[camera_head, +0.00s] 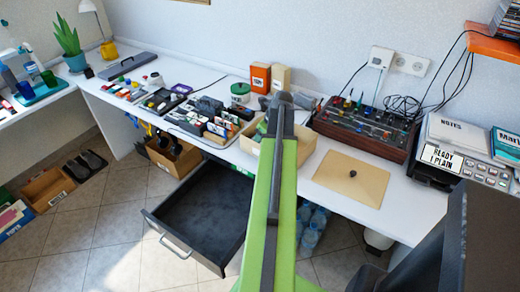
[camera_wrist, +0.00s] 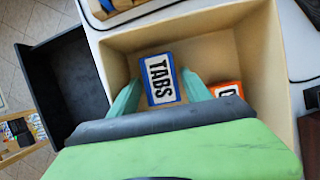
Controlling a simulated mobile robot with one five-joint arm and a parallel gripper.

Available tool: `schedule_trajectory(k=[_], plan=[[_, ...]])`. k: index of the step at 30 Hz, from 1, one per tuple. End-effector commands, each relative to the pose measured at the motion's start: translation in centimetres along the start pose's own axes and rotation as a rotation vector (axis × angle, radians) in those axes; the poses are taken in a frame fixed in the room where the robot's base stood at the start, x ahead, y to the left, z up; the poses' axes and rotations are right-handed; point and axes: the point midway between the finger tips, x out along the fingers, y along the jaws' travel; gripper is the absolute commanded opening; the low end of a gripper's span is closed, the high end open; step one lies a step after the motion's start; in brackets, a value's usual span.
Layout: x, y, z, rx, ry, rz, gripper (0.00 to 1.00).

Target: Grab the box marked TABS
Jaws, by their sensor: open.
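The TABS box (camera_wrist: 160,80) has a white label with black letters and blue edges. In the wrist view it stands inside a cream open bin (camera_wrist: 116,72). My gripper (camera_wrist: 161,88) reaches into the bin with its two pale green fingers apart, one on each side of the TABS box. I cannot tell whether either finger touches it. In the head view my arm hides most of the cream bin (camera_head: 306,148) and the TABS box does not show. My gripper's fingertips are also hidden there.
An orange box (camera_wrist: 228,90) with a white label sits beside the right finger in the bin. An open dark drawer (camera_head: 200,205) juts out below the table. A brown control panel (camera_head: 365,128) stands right of the bin, with a beige board (camera_head: 350,178) in front.

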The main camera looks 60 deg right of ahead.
Motion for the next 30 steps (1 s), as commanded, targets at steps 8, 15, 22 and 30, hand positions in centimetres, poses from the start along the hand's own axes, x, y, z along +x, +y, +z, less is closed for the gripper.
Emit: schedule_trajectory(k=[8,15,22,30], plan=[[2.27,0.0,-0.02,0.001,0.0,0.0,0.56],[2.22,-0.02,-0.05,0.001,0.0,0.0,0.34],[2.22,-0.04,-0.07,0.001,0.0,0.0,0.04],[1.98,-0.06,0.02,0.001,0.0,0.0,0.04]])
